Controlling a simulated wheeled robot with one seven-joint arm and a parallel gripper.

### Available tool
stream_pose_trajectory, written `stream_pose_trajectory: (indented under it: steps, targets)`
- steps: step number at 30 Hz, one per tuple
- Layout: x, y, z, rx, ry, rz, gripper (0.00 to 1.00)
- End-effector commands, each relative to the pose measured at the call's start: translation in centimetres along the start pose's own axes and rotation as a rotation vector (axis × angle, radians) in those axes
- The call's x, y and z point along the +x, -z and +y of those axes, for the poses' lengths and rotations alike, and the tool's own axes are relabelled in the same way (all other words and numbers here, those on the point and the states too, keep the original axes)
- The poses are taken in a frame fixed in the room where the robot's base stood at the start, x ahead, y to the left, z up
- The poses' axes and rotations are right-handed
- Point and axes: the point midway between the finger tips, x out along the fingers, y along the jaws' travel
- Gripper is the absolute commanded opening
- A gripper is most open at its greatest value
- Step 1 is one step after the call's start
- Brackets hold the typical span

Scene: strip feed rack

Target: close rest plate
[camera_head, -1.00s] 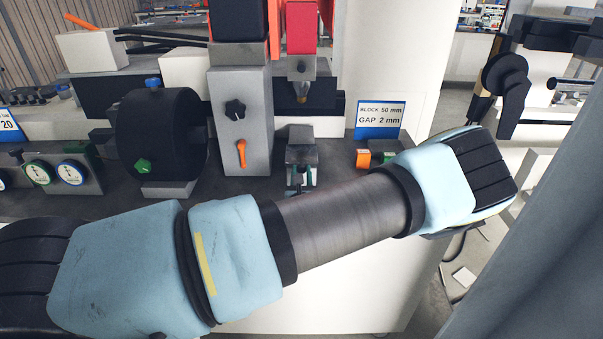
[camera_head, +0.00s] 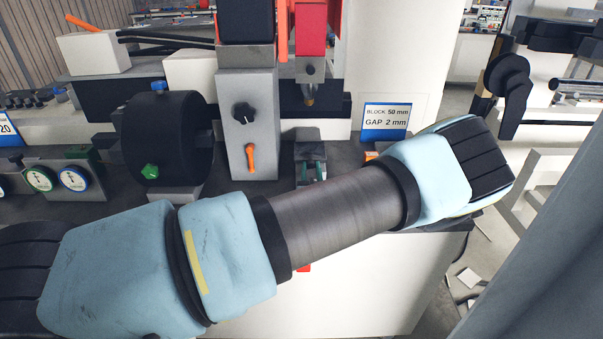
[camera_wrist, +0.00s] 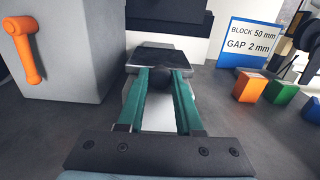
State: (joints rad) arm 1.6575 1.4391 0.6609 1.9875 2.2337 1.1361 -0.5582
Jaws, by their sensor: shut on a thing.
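The rest plate, a small grey block with a dark flat top (camera_wrist: 158,57), stands at the centre of the wrist view. It also shows in the head view (camera_head: 307,135), just above my arm. A round black knob (camera_wrist: 172,58) is at its near end. My gripper (camera_wrist: 160,72) has green fingers, which are shut on the knob; the exact contact is partly hidden.
A grey column with an orange lever (camera_wrist: 26,50) stands close on the left. A sign reading "BLOCK 50 mm, GAP 2 mm" (camera_wrist: 250,42) stands at the right. Orange (camera_wrist: 250,87), green (camera_wrist: 280,91) and blue blocks (camera_wrist: 311,110) sit before it. A pointed tool (camera_head: 309,95) hangs above the plate.

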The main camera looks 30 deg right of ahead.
Motion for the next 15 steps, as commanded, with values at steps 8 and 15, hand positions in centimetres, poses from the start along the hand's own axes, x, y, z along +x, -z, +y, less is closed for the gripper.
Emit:
stream_pose_trajectory:
  steps: [8, 15]
  targets:
    - [3.7, 0.0, -0.6, -0.003, -0.003, 0.002, 0.0]
    - [6.9, 0.1, -0.6, -0.002, -0.002, 0.002, 0.0]
